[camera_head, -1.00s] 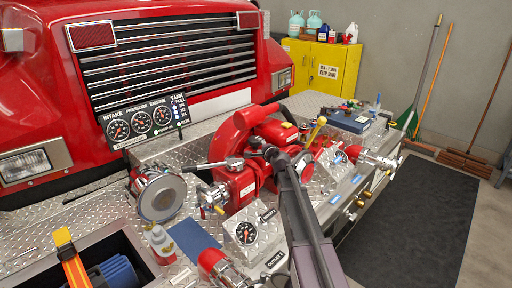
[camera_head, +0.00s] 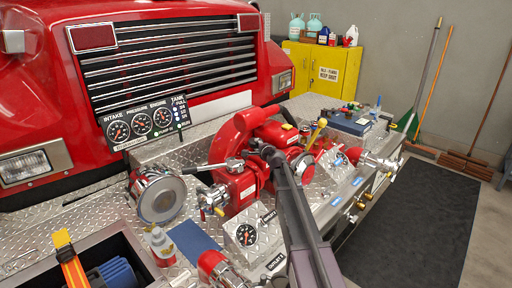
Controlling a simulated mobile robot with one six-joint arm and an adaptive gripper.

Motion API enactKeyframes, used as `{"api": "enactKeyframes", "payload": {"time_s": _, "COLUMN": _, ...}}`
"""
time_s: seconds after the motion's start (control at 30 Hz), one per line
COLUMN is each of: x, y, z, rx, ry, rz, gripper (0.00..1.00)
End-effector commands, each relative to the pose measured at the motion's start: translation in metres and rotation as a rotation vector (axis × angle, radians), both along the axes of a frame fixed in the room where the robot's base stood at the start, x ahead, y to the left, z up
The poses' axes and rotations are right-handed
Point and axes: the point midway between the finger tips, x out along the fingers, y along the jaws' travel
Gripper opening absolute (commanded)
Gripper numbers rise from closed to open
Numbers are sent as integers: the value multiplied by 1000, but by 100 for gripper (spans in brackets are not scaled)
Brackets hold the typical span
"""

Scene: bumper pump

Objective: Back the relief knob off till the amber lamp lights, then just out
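The red pump (camera_head: 240,180) sits on the diamond-plate bumper, with a yellow-tipped lever (camera_head: 318,128) at its right. My dark arm reaches up from the bottom edge and crosses in front of the pump's right side. My gripper (camera_head: 297,172) appears small and grey beside a round red part of the pump; its fingers are too small and overlapped to read. I cannot make out for certain which part is the relief knob. The gauge panel (camera_head: 145,127) stands at the left with three dials, a column of tank lights and a small green light. No lit amber lamp can be made out.
A boxed gauge (camera_head: 248,236) and red outlet valves are close in front. A blue case (camera_head: 350,122) lies at the right. The dark floor mat (camera_head: 415,225) is clear.

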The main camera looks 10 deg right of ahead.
Motion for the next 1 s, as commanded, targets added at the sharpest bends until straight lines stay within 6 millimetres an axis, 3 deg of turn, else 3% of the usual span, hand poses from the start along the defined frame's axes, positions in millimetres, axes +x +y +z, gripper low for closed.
{"api": "enactKeyframes", "payload": {"time_s": 0.27, "x": 1, "y": -2, "z": 0, "rx": 4, "ry": 4, "rz": 27, "gripper": 0}}
{"api": "enactKeyframes", "payload": {"time_s": 1.0, "x": 4, "y": -11, "z": 0, "rx": 2, "ry": -1, "rz": 313, "gripper": 0}}
